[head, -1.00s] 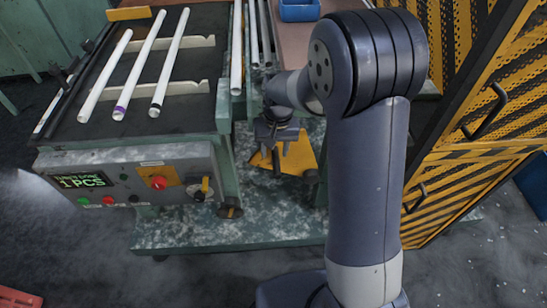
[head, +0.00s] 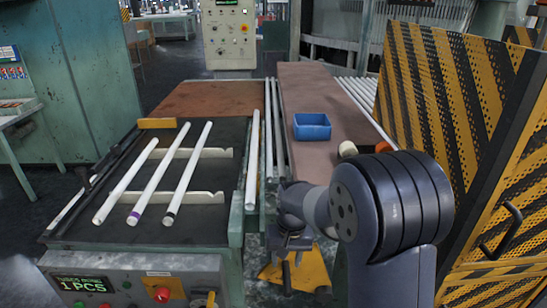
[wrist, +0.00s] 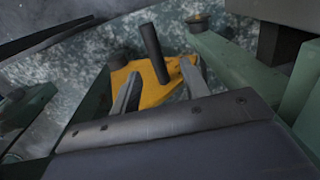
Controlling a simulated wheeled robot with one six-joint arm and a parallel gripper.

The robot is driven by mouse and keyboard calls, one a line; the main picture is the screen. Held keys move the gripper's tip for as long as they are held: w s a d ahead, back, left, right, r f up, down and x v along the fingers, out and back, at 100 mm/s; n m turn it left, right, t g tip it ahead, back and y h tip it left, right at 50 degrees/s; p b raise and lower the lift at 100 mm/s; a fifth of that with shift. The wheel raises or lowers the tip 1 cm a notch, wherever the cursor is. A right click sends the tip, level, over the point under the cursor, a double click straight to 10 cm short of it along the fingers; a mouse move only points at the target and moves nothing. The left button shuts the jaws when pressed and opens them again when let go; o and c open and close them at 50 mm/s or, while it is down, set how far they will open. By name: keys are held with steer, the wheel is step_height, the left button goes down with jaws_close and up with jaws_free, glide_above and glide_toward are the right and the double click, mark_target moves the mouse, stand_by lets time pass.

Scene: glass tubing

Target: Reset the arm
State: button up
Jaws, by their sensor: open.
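My gripper (head: 291,262) hangs low in the gap to the right of the tube rack, above a yellow plate (head: 312,268). In the wrist view my gripper (wrist: 160,68) has its two fingers apart with nothing held between them. The yellow plate (wrist: 172,93) and a dark upright rod (wrist: 154,52) show beyond the fingers. My arm stands at the right of the head view, bent at the elbow.
Several white glass tubes (head: 160,175) lie on the rack (head: 207,197) at left. Another tube (head: 252,160) lies along its right edge. A blue bin (head: 312,127) sits on the brown table (head: 300,95). A yellow-black guard (head: 470,110) stands close on the right.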

mark_target(288, 279)
step_height(288, 279, down, 8)
steer(key=shift+a+r, duration=0.1)
steer(key=shift+a, duration=0.05)
steer(key=shift+d+r, duration=0.15)
steer(key=shift+d, duration=0.35)
